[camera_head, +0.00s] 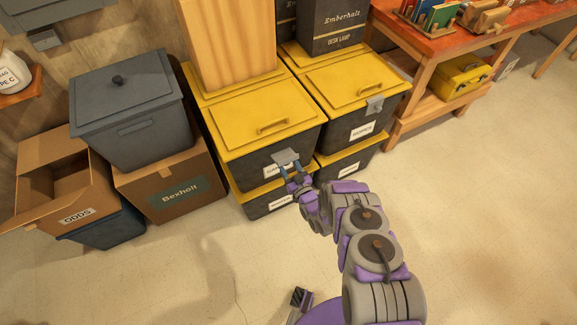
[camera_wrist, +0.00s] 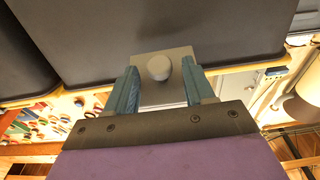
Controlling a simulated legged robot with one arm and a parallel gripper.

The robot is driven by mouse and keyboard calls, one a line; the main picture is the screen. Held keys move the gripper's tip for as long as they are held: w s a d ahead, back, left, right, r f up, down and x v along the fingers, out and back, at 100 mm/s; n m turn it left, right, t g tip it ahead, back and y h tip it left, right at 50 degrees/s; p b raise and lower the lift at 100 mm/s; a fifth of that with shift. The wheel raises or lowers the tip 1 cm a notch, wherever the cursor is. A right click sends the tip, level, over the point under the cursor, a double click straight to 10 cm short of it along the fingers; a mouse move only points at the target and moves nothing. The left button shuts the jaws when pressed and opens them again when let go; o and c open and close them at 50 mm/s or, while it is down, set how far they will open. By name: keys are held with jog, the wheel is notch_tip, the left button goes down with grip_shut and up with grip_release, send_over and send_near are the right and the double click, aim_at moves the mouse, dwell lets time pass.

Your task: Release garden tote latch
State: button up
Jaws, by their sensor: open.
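The garden tote (camera_head: 238,160) is a dark bin with a yellow lid (camera_head: 255,108), on top of another tote in the left stack. Its white label (camera_head: 271,172) is partly hidden by my gripper. A grey latch (camera_head: 287,156) sits at the lid's front edge. My gripper (camera_head: 292,171) is open at the tote's front, just below the latch. In the wrist view the latch plate (camera_wrist: 160,93) and its round knob (camera_wrist: 159,67) show between the two blue fingers of my gripper (camera_wrist: 160,78). I cannot tell whether the fingers touch it.
A wooden box (camera_head: 228,40) stands on the back of the lid. A similar tote (camera_head: 350,128) with its own latch (camera_head: 374,105) stands to the right. A grey bin (camera_head: 135,110) on a Bexholt carton (camera_head: 170,190) stands left. The floor in front (camera_head: 190,270) is clear.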

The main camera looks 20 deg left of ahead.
jog(key=b+v, duration=0.2)
jog(key=v, duration=1.5)
jog(key=shift+d+f, duration=0.1)
jog(key=shift+d, duration=0.05)
